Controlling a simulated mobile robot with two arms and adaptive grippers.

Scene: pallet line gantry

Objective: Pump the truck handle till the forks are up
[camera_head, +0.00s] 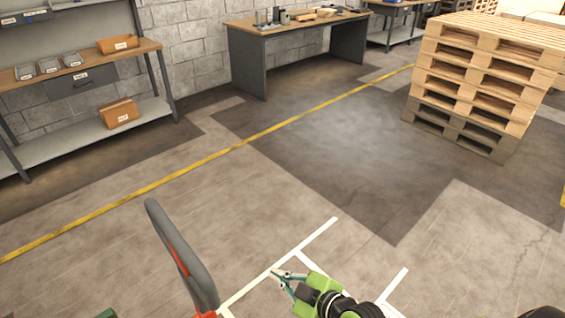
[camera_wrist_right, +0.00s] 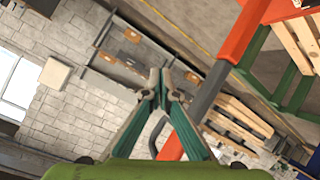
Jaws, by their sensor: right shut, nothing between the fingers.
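The truck handle, a dark grey loop with red parts (camera_head: 184,262), rises from the bottom edge of the head view, left of centre. My right gripper (camera_head: 276,275) is to the right of the handle, apart from it in that view, with its fingers shut and empty. The right wrist view shows the shut fingertips (camera_wrist_right: 164,88) in front of a red and grey bar (camera_wrist_right: 207,92), which appears to be the handle and runs behind one finger. The truck's forks are not seen in the head view. My left gripper's fingers are not in view.
White lines (camera_head: 310,240) mark the floor near my right gripper. A yellow line (camera_head: 240,143) crosses the floor. A pallet stack (camera_head: 478,75) stands at upper right. A workbench (camera_head: 248,62) and a shelf unit (camera_head: 85,135) stand by the wall. The middle floor is clear.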

